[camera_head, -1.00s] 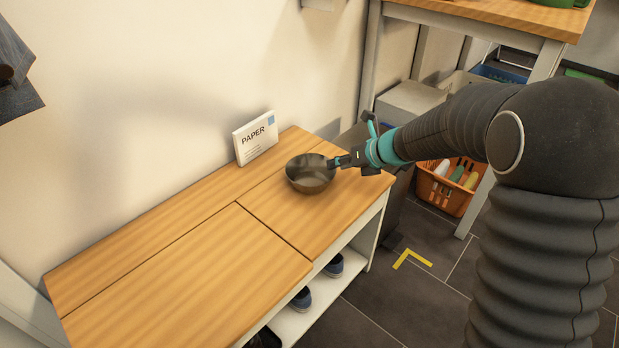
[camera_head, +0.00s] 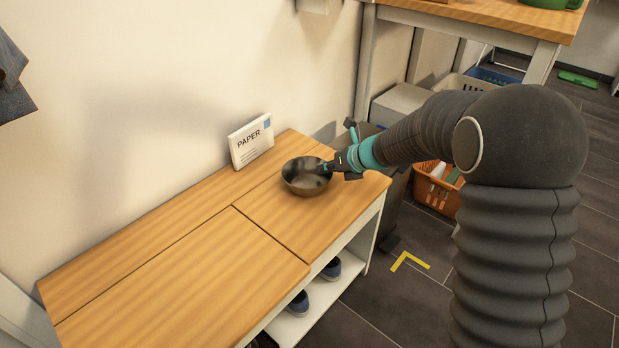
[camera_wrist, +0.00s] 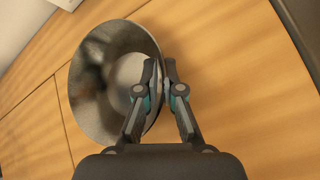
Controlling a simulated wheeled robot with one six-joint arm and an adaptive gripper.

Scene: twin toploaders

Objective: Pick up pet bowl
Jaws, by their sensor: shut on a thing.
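The pet bowl (camera_head: 305,178) is a round, shiny metal bowl at the right part of the wooden bench top. It also shows in the wrist view (camera_wrist: 90,95), where it fills the left middle. My gripper (camera_head: 330,166) reaches in from the right and is shut on the bowl's right rim. In the wrist view my gripper's fingertips (camera_wrist: 160,68) are close together, one inside the bowl and one outside the wall. The bowl looks upright, on or just above the wood; I cannot tell which.
A white box labelled PAPER (camera_head: 250,141) stands behind the bowl against the wall. The wooden bench (camera_head: 180,270) is clear at the left. Blue shoes (camera_head: 298,303) sit on its lower shelf. An orange basket (camera_head: 436,188) and a tall table (camera_head: 480,22) are beyond.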

